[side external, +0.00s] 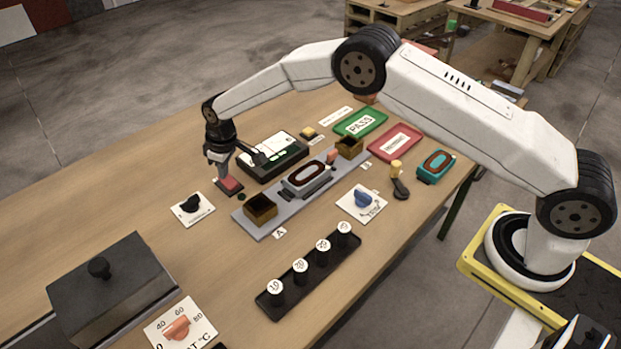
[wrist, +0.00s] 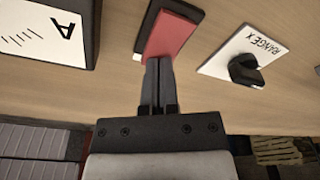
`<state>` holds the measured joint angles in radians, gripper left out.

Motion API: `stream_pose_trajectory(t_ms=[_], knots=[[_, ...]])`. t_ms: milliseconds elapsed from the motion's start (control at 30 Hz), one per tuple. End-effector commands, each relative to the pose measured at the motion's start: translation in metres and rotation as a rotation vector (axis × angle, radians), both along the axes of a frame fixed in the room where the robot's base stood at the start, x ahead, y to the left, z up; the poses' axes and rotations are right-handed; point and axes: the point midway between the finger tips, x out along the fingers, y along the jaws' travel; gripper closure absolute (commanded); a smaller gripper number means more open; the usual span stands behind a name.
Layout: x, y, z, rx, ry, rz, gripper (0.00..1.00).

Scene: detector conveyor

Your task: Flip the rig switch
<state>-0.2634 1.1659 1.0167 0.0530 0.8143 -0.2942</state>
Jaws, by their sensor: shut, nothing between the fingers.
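A small red switch-like piece (side external: 229,186) with a dark base sits on the table beside the meter. It also shows in the wrist view (wrist: 172,36), where a white strip lies along its left edge. No label on it can be read. My gripper (side external: 224,176) is shut and empty, pointing down at the red piece. In the wrist view my closed fingertips (wrist: 158,62) reach its near edge. I cannot tell whether they touch it.
A meter (side external: 274,156) stands close right of my gripper. A "RANGE X" knob plate (side external: 192,208) lies near it. A grey rail (side external: 285,208) carries a detector (side external: 306,179) between brown blocks. Weights on a black strip (side external: 310,275) lie in front.

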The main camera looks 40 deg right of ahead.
Motion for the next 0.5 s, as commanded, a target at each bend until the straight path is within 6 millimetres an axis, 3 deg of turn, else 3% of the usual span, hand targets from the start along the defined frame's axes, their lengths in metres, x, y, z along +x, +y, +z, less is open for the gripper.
stream_pose_trajectory(t_ms=[500], knots=[[-0.0007, -0.0002, -0.0049, 0.0, 0.002, 0.0, 1.0]])
